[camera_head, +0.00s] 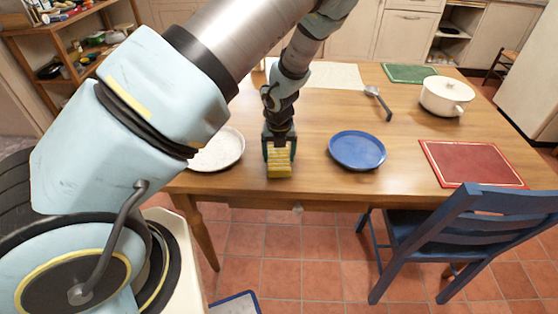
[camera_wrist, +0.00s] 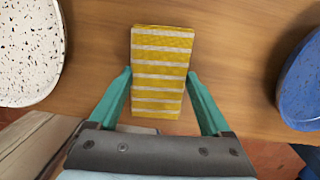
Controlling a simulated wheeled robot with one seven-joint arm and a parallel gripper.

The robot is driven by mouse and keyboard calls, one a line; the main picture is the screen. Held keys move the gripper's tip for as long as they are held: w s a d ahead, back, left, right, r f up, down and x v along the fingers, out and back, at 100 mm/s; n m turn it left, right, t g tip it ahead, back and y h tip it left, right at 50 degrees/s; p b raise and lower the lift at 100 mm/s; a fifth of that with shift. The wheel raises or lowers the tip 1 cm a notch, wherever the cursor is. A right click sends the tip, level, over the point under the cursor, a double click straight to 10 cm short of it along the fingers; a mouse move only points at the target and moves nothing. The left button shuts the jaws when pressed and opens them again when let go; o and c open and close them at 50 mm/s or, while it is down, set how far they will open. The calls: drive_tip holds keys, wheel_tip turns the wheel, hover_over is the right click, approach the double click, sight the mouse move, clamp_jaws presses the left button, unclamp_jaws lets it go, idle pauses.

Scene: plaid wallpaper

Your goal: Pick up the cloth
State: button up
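The cloth (camera_wrist: 162,70) is a folded yellow piece with white stripes, lying on the wooden table near its front edge. It also shows in the head view (camera_head: 279,164), just below my gripper (camera_head: 279,148). In the wrist view my gripper (camera_wrist: 160,82) has its two teal fingers spread, one on each side of the cloth. The fingertips look close to the cloth's left and right edges. I cannot tell whether they touch it.
A white speckled plate (camera_head: 218,150) lies left of the cloth and a blue plate (camera_head: 357,149) lies right. Farther off are a white pot (camera_head: 446,96), a ladle (camera_head: 380,103), a red mat (camera_head: 472,163) and a green mat (camera_head: 409,73). A blue chair (camera_head: 455,235) stands at the front right.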

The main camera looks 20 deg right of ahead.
sight(279, 158)
drive_tip(key=c, duration=0.6)
drive_tip(key=shift+c, duration=0.2)
wheel_tip(279, 158, up, 10)
drive_tip(key=p, duration=0.1)
drive_tip(key=o, duration=0.8)
drive_tip(key=c, duration=0.6)
drive_tip(key=shift+c, duration=0.2)
